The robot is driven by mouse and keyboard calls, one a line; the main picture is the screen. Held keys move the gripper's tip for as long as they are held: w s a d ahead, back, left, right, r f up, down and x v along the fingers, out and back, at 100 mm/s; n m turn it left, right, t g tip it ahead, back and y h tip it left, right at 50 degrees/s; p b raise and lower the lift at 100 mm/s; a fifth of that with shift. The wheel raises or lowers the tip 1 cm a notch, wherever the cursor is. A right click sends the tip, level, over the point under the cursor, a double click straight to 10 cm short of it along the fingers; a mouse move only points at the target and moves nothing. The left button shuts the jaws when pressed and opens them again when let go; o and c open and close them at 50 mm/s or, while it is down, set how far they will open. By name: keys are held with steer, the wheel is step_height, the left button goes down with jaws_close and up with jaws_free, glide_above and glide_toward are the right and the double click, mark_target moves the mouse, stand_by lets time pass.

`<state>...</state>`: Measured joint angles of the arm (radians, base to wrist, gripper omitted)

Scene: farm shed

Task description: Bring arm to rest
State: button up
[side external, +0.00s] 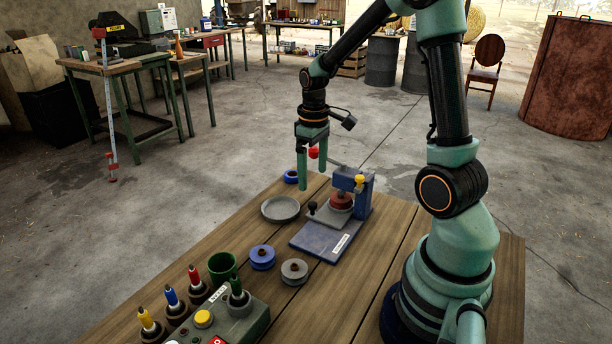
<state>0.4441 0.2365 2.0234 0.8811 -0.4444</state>
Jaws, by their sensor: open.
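My gripper (312,180) hangs pointing down above the far part of the wooden table (375,262), with its two green fingers apart. A small red ball (313,153) shows at the fingers; I cannot tell whether it lies between them or behind. My arm reaches up from its base at the table's right and bends down to the gripper.
A grey dish (280,209) and a blue ring (291,177) lie near the gripper. A blue spool (262,257), grey spool (294,271), green cup (222,267) and control box (240,321) with coloured markers occupy the front. Bare planks lie right of the fixture.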

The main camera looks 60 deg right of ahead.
steer(key=s+a+r+t, duration=0.2)
steer(key=a+r, duration=0.4)
steer(key=a, duration=0.2)
steer(key=s+a+r+t, duration=0.3)
steer(key=a+r, duration=0.4)
steer(key=a, duration=0.1)
steer(key=shift+t, duration=0.3)
